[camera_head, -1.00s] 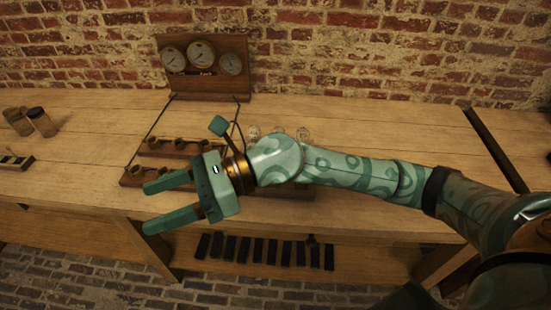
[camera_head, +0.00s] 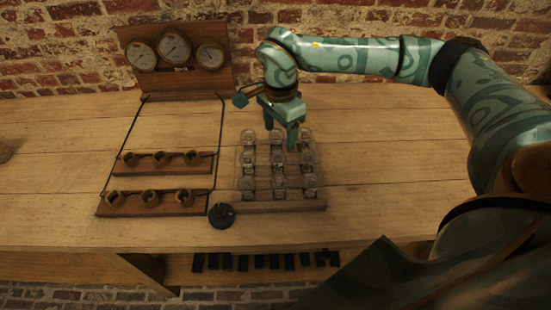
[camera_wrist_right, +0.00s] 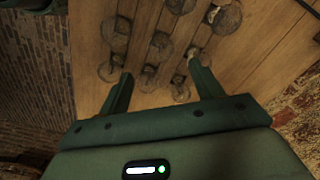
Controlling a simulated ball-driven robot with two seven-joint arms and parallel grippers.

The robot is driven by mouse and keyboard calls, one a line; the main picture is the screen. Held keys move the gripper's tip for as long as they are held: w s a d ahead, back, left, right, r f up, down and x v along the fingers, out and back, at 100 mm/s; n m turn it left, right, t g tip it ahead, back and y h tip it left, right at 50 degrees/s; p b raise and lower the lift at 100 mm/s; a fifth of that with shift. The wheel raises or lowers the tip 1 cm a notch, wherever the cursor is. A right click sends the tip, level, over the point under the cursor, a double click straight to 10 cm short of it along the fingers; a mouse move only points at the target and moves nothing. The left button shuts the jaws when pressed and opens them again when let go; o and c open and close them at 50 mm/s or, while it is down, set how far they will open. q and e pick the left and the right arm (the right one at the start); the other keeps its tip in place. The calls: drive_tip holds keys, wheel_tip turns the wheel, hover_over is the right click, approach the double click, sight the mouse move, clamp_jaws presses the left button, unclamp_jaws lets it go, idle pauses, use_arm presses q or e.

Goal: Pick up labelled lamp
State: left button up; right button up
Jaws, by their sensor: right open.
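Several clear glass lamps (camera_head: 249,183) stand in rows on a wooden rack (camera_head: 290,205) in the middle of the bench. I cannot make out a label on any of them. My right gripper (camera_head: 281,132) is open and points down over the back rows of the rack. In the right wrist view, the fingers of my right gripper (camera_wrist_right: 163,86) are spread, with nothing seen held, and lamps (camera_wrist_right: 161,46) lie beyond and between the tips. I cannot tell whether a finger touches a lamp. My left gripper is not in view.
Left of the rack are two wooden strips (camera_head: 203,163) with round sockets, wired to a gauge board (camera_head: 176,84). A dark round knob-like object (camera_head: 222,215) sits by the rack's front left corner. The bench (camera_head: 380,190) is bare to the right.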

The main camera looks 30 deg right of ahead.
sight(278, 153)
wheel_tip(278, 153, down, 4)
drive_tip(key=shift+r+b, duration=0.1)
drive_tip(key=shift+b, duration=0.2)
drive_tip(key=shift+f, duration=0.25)
wheel_tip(278, 153, down, 5)
drive_tip(key=shift+w+a+b, duration=0.1)
drive_tip(key=shift+a+b, duration=0.05)
drive_tip(key=shift+b, duration=0.75)
drive_tip(key=shift+r, duration=0.1)
drive_tip(key=shift+c, duration=0.6)
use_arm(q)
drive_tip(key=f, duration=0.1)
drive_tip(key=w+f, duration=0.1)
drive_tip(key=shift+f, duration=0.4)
use_arm(e)
drive_tip(key=c, duration=1)
